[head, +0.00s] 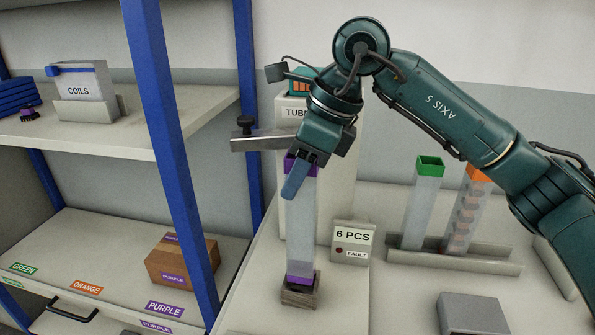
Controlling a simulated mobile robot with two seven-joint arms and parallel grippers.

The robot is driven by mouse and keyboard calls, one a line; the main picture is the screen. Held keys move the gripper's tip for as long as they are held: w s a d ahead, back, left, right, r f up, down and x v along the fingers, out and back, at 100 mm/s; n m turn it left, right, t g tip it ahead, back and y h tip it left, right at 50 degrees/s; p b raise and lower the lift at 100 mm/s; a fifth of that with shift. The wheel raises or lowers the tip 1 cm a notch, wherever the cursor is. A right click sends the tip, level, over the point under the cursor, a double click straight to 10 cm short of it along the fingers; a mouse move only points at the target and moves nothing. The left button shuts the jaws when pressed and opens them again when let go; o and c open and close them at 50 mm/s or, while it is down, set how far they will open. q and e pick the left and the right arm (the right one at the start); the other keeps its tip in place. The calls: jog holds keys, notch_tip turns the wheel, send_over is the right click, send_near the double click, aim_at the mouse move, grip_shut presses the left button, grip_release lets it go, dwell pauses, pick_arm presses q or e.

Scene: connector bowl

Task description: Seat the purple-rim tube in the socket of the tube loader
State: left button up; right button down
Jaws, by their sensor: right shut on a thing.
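The clear purple-rim tube (300,230) stands nearly upright in front of the tube loader (291,112), a pale column with a partly hidden "TUBE" label. My right gripper (298,178) is shut on the tube's upper end, just below the purple rim. The tube's lower purple band is at the dark socket (300,298) at the loader's foot. I cannot tell how deep the lower end sits in the socket. The tube looks empty. My left gripper is not in view.
A grey bar with a black knob (245,125) juts left from the loader, near my gripper. A "6 PCS" panel (352,241) with a red fault lamp stands right of the tube. Green-rim (422,205) and orange-rim (466,210) tubes stand in a rack. A shelf with a purple-labelled box (172,262) is left.

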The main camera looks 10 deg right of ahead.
aim_at(297, 204)
dwell(0.3)
jog(key=shift+f, duration=0.15)
jog(key=shift+f+b, duration=1.5)
jog(key=shift+f, duration=0.1)
jog(key=shift+f+b, duration=0.35)
jog(key=shift+f, duration=0.05)
jog(key=shift+f+b, duration=0.5)
jog(key=shift+f, duration=0.25)
jog(key=c, duration=0.9)
grip_release()
